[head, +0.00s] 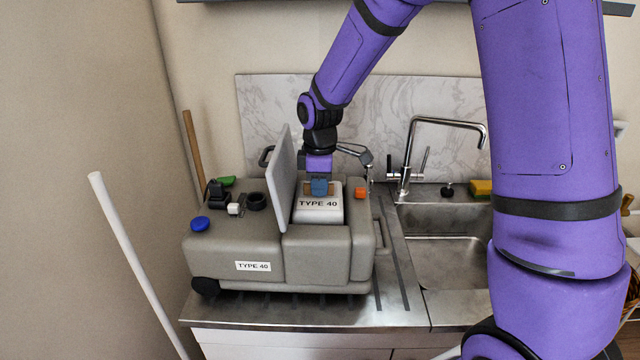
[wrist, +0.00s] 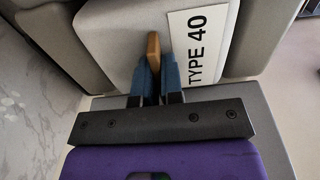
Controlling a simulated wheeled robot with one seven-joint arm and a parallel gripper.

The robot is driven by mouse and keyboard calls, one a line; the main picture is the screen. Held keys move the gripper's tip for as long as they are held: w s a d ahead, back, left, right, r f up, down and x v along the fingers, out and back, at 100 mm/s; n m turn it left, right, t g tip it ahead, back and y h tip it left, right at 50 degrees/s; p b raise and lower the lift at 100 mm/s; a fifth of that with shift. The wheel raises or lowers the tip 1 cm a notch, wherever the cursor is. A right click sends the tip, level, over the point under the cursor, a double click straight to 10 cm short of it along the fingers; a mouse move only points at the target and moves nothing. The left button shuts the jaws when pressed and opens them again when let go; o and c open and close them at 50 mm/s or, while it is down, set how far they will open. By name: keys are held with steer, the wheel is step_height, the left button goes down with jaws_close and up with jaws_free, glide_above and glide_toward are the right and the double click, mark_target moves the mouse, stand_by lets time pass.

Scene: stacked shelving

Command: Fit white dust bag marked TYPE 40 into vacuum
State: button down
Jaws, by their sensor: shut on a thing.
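The white dust bag (head: 318,214) marked TYPE 40 sits in the open top of the grey vacuum (head: 255,250), its upper part standing above the body. The vacuum also carries a TYPE 40 label on its front. Its lid (head: 281,180) stands upright just left of the bag. My gripper (head: 319,190) points down over the bag, its blue fingers shut on the bag's brown tab. In the wrist view my fingers (wrist: 158,75) close around that tab (wrist: 153,48), and the bag (wrist: 120,35) lies behind it. The bag's lower part is hidden inside the vacuum.
The vacuum rests on a steel counter (head: 300,312) left of a sink (head: 445,262) with a tall tap (head: 407,160). A white pole (head: 130,250) leans at the left. A yellow sponge (head: 481,188) lies behind the sink. Small coloured parts sit on the vacuum's left top.

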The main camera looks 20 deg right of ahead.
mark_target(319, 203)
steer(key=shift+f, duration=2.65)
stand_by(3.4)
steer(key=shift+a, duration=0.1)
stand_by(0.4)
steer(key=c, duration=1.4)
jaws_free()
steer(key=shift+c, duration=0.2)
steer(key=shift+r, duration=0.1)
steer(key=shift+r, duration=0.95)
steer(key=shift+o, duration=0.3)
